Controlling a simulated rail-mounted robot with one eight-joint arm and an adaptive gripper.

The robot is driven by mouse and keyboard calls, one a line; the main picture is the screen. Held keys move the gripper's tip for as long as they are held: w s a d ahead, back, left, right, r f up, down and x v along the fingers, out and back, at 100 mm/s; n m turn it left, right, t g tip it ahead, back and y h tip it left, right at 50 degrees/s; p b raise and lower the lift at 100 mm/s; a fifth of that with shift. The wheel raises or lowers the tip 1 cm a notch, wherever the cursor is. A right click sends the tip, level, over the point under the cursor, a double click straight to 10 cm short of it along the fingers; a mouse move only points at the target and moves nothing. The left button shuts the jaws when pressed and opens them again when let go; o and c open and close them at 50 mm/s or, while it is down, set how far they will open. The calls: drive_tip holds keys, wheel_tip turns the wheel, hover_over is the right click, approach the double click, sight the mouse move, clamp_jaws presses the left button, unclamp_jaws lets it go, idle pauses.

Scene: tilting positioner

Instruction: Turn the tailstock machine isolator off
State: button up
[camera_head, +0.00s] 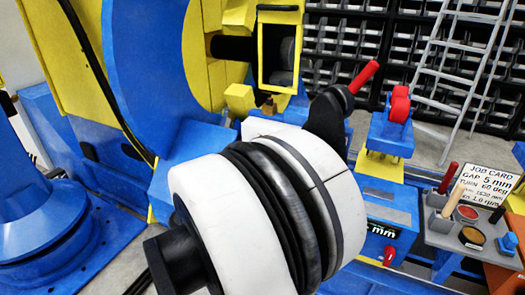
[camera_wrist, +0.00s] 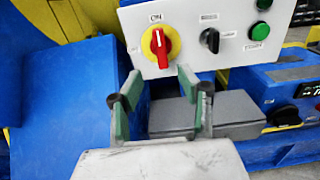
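The isolator (camera_wrist: 157,43) is a red rotary knob on a yellow disc, on the left of a light grey panel (camera_wrist: 184,14) in the wrist view. The label above it reads ON, and the knob's grip stands roughly upright. My gripper (camera_wrist: 160,80) is open and empty, its two green-padded fingers pointing up at the panel. The fingertips are just below the isolator in the picture, one to each side, and do not appear to touch it. I cannot make out the isolator or my fingertips in the head view, where my white arm fills the middle.
A black selector (camera_wrist: 210,40) and green buttons (camera_wrist: 260,31) sit right of the isolator. Blue machine body (camera_wrist: 75,95) stands close on the left. A grey block (camera_wrist: 235,108) lies behind the fingers. A job card (camera_head: 487,187) stands by a tool tray (camera_head: 440,228) at right.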

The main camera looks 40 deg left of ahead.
drive_tip(key=w, duration=0.4)
drive_tip(key=w+a+b, duration=0.1)
drive_tip(key=w, duration=0.3)
drive_tip(key=w+a+b, duration=0.1)
drive_tip(key=w, duration=0.4)
drive_tip(key=shift+w+a, duration=0.1)
drive_tip(key=shift+a, duration=0.1)
clamp_jaws()
